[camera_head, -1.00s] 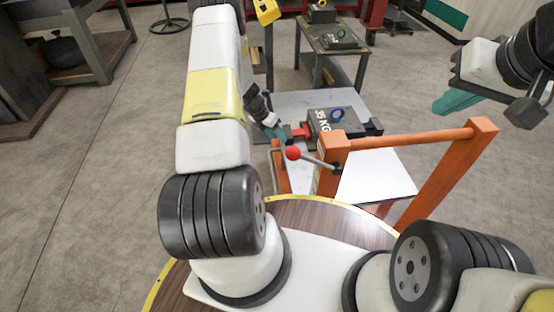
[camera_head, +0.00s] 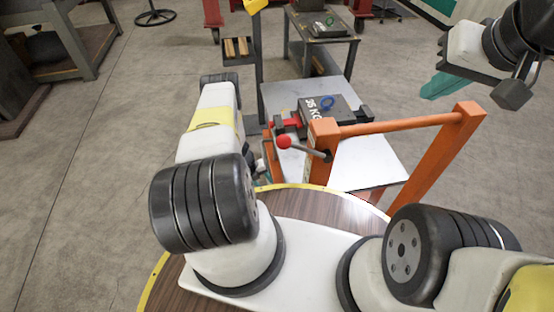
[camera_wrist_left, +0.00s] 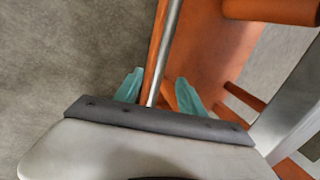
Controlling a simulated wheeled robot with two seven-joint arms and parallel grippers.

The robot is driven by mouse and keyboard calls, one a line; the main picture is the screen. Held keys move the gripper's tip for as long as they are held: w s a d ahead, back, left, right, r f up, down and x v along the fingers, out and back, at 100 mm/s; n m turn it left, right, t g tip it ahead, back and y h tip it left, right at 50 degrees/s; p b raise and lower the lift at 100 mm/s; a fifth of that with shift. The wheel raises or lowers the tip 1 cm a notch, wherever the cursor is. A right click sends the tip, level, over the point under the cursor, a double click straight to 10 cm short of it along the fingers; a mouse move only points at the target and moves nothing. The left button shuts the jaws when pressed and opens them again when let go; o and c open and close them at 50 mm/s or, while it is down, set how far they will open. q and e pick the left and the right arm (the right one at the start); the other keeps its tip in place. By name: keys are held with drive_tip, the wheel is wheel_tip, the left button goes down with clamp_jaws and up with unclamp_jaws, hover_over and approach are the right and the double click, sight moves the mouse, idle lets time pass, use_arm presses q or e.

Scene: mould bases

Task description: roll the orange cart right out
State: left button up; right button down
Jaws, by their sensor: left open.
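The orange cart (camera_head: 400,126) stands just beyond my round wooden base, with its push bar facing me. A dark block marked 35 KG (camera_head: 318,114) with a blue ring on it rests on the cart's grey top. A lever with a red ball (camera_head: 284,142) sits by the left post. My left gripper is mostly hidden behind its arm in the head view, beside the cart's left side. In the left wrist view my left gripper (camera_wrist_left: 158,92) is open, its teal fingers on either side of a thin orange and grey upright; contact is unclear. My right gripper (camera_head: 438,86) hangs right of the cart.
A grey table (camera_head: 322,36) with another block stands behind the cart. A workbench (camera_head: 72,40) is at the far left. The concrete floor (camera_head: 110,140) to the left is clear. A red stand (camera_head: 212,14) is at the back.

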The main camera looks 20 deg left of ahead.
use_arm(q)
drive_tip(key=x, duration=0.7)
drive_tip(key=shift+f, duration=0.15)
clamp_jaws()
idle(1.3)
